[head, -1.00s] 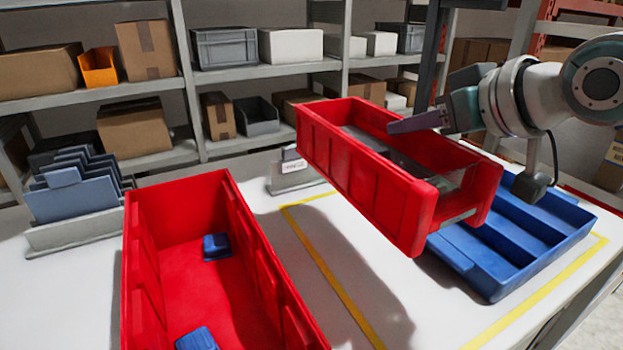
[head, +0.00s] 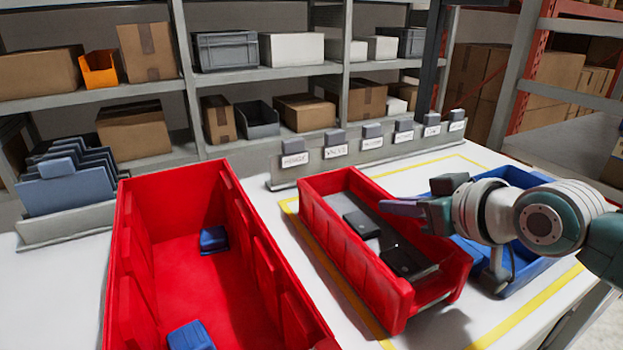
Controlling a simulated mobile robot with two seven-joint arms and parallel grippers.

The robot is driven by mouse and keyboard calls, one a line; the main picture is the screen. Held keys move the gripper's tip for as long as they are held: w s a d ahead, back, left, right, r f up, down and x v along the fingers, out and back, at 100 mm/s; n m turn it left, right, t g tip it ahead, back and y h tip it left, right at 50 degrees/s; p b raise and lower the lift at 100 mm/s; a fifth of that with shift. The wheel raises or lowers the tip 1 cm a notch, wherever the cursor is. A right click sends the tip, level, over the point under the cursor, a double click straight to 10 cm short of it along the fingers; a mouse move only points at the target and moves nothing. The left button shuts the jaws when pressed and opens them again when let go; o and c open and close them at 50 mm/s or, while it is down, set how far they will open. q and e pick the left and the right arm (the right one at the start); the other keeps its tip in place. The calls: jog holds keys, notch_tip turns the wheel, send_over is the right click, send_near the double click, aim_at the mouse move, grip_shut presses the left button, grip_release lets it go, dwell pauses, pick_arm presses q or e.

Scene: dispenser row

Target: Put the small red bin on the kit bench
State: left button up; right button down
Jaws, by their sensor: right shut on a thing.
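The small red bin (head: 395,287) is at the right of the head view, low over the white kit bench (head: 81,270), inside a yellow outline. It looks level and at or almost at the bench top; I cannot tell whether its whole base touches. Two small black boxes (head: 362,224) lie in it on a grey floor. My right gripper (head: 424,208) is shut on the bin's right wall, with one finger showing inside the bin. The other finger is mostly hidden. My left gripper is out of view.
A larger red bin (head: 131,281) with blue pieces (head: 213,239) stands on the left. A blue tray (head: 520,255) sits close on the right, partly behind my right arm. A labelled grey rail (head: 308,173) runs behind. Shelves with boxes stand at the back.

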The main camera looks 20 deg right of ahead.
jog(key=c, duration=1.3)
grip_release()
jog(key=shift+f, duration=0.1)
jog(key=o, duration=0.4)
jog(key=shift+s+r, duration=0.1)
jog(key=shift+r, duration=0.15)
jog(key=p+v, duration=0.3)
jog(key=v, duration=0.8)
jog(key=shift+s+r, duration=0.15)
jog(key=shift+s, duration=0.2)
